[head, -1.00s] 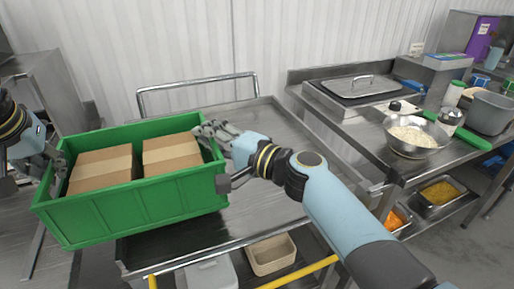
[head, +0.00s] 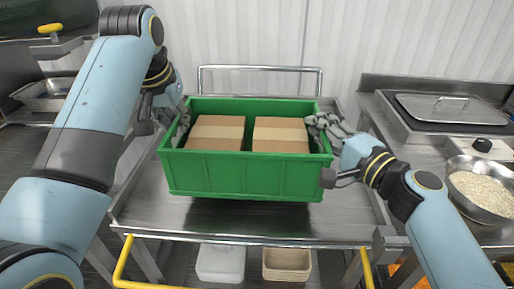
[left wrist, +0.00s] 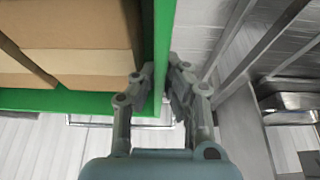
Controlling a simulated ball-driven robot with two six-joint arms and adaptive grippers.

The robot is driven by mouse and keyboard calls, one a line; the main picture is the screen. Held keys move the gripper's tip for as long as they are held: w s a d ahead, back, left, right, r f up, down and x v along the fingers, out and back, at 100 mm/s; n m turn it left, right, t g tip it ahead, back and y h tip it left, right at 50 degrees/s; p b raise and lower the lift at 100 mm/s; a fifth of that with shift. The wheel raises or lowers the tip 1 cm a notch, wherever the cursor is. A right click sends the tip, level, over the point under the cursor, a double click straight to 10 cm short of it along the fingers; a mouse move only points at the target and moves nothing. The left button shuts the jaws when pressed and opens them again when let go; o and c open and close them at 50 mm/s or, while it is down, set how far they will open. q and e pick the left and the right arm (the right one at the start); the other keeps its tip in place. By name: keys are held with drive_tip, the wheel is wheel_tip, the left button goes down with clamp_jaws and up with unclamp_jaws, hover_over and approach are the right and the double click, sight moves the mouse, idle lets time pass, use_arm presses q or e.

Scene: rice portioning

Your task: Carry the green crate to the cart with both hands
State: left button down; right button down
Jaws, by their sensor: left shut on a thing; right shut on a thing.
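The green crate (head: 245,178) is upright and roughly level over the top of the metal cart (head: 350,215). A dark shadow lies under it; I cannot tell whether its base touches the cart top. Two brown cardboard boxes (head: 216,133) (head: 280,134) sit inside it. My left gripper (head: 180,122) is shut on the crate's left wall. In the left wrist view its fingers (left wrist: 160,88) straddle the green wall (left wrist: 162,45). My right gripper (head: 320,126) is shut on the right wall, its far finger partly hidden.
The cart has a rear rail (head: 260,68) and a yellow front handle (head: 120,265). A white bin (head: 220,263) and a beige bin (head: 287,264) stand on its lower shelf. A counter with a rice bowl (head: 482,190) stands close on the right.

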sight(181, 139)
use_arm(q)
drive_tip(key=shift+d, duration=0.25)
use_arm(e)
drive_tip(key=shift+d, duration=0.15)
